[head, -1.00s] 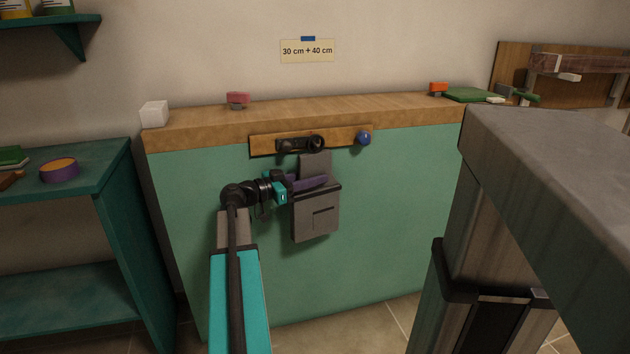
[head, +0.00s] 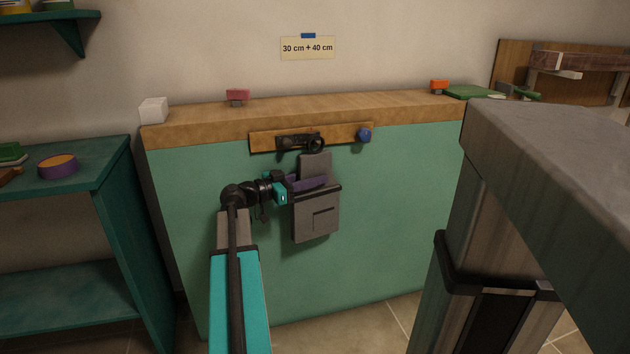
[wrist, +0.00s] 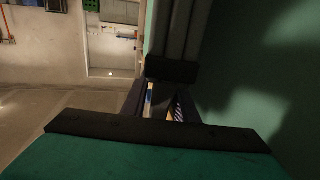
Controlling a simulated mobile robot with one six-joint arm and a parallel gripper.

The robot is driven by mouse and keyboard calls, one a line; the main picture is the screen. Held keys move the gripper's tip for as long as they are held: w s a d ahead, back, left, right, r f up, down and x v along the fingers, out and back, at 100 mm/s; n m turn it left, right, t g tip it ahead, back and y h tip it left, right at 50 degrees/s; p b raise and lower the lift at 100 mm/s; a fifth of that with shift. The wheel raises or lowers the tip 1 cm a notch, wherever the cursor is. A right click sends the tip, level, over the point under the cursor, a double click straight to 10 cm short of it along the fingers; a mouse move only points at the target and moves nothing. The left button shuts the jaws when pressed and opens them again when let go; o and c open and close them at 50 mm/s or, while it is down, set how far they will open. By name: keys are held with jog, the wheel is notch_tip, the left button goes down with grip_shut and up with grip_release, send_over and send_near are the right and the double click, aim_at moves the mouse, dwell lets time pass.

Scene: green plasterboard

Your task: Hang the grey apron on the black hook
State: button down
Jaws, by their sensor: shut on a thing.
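The grey apron (head: 316,216) hangs upright in front of the green panel in the head view, with a dark band across its middle. A black ring, apparently its neck loop (head: 317,143), stands above it. My gripper (head: 310,183) has purple fingers shut on the apron at its upper part, reaching in from the left. The black hook (head: 287,143) is on a wooden strip, just left of the ring. I cannot tell whether the ring is around the hook or in front of it. In the wrist view, grey folds, apparently the apron (wrist: 180,35), stand beyond the fingers (wrist: 165,103).
A blue knob (head: 365,135) sits at the strip's right end. The wooden counter top (head: 330,107) above bears a white block (head: 153,111) and a pink item (head: 237,97). A teal shelf unit (head: 100,170) stands left, and a grey-topped table (head: 560,150) fills the right foreground.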

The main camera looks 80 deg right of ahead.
jog(key=shift+f, duration=0.25)
dwell(0.5)
jog(key=c, duration=1.3)
grip_release()
jog(key=shift+c, duration=0.2)
jog(key=shift+w, duration=0.15)
jog(key=p+v, duration=0.2)
jog(key=v, duration=1.1)
jog(key=shift+w+a+p, duration=0.2)
jog(key=shift+a+p, duration=0.05)
jog(key=shift+p, duration=0.05)
